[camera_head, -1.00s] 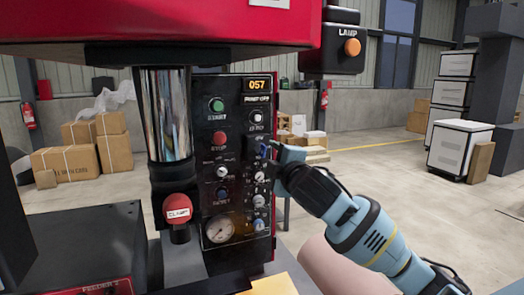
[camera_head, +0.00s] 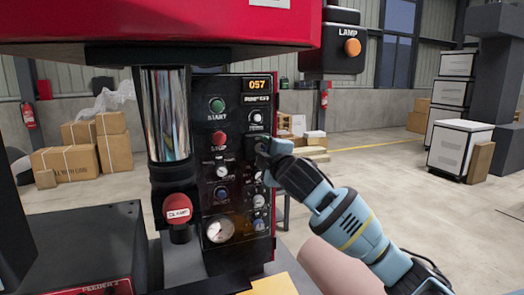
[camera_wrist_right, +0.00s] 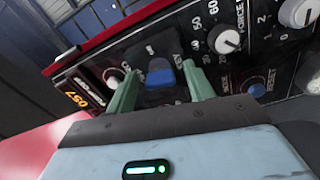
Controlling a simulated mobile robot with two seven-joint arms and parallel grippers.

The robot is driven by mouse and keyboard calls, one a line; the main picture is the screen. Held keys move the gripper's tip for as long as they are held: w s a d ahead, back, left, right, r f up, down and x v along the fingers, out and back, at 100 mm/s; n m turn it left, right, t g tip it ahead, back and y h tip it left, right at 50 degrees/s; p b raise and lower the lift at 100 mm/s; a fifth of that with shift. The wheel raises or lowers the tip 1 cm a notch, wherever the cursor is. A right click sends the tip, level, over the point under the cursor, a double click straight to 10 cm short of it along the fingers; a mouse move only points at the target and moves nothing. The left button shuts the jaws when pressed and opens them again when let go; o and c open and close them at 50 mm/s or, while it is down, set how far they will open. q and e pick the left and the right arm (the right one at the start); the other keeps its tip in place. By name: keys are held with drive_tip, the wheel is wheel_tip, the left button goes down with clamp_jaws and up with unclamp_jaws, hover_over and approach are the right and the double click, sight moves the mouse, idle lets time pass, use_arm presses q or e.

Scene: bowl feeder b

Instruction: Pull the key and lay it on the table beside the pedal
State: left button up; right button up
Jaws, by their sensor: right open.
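The key shows in the right wrist view as a blue grip (camera_wrist_right: 160,75) on the black control panel (camera_head: 237,150). My right gripper (camera_wrist_right: 158,80) is open, with one pale green finger on each side of the blue grip. A gap shows between each finger and the grip, and I cannot tell how deep the fingers reach. In the head view my right gripper (camera_head: 264,154) is at the panel's right edge and hides the key. No pedal is in view, and I cannot make out the table for certain. My left gripper is not in view.
The panel carries a green start button (camera_head: 217,105), a red stop button (camera_head: 220,139), several knobs and a gauge (camera_head: 219,230). A red clamp knob (camera_head: 178,208) stands left of it. A lamp box (camera_head: 342,48) hangs above right. Open floor lies to the right.

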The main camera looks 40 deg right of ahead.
idle(0.7)
clamp_jaws()
drive_tip(key=shift+s, duration=0.1)
drive_tip(key=shift+v, duration=2.85)
drive_tip(key=shift+f, duration=0.1)
